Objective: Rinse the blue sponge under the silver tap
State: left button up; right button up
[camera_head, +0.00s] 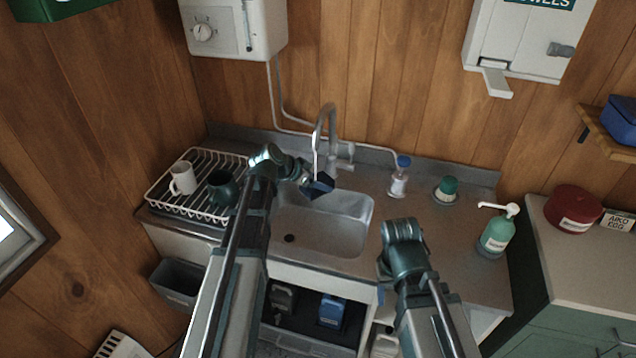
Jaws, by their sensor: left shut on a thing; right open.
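The silver tap (331,125) rises behind the sink (350,215), its curved spout over the basin. A thin pale line, apparently running water, drops from the spout toward the blue sponge (321,184). My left gripper (312,184) is shut on the sponge and holds it above the back of the basin, below the spout. Its fingers partly hide the sponge. My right gripper (388,262) is open near the sink's front right edge, away from the sponge and tap; its fingertips are hard to make out.
A drying rack (160,200) with a white mug (183,178) and a dark mug (222,187) stands left of the sink. Right of it are a blue-capped bottle (399,180), a green-capped jar (446,190) and a green pump bottle (497,232). The counter's front right is clear.

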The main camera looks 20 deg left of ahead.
pick_arm(q)
jog(key=s+d, duration=0.2)
jog(key=s, duration=0.5)
jog(key=shift+s, duration=0.4)
dwell(0.4)
dwell(1.2)
jog(key=s+d+r+p, duration=0.1)
jog(key=s+r+p, duration=0.3)
jog(key=shift+s+d, duration=0.2)
jog(key=shift+s, duration=0.2)
dwell(0.4)
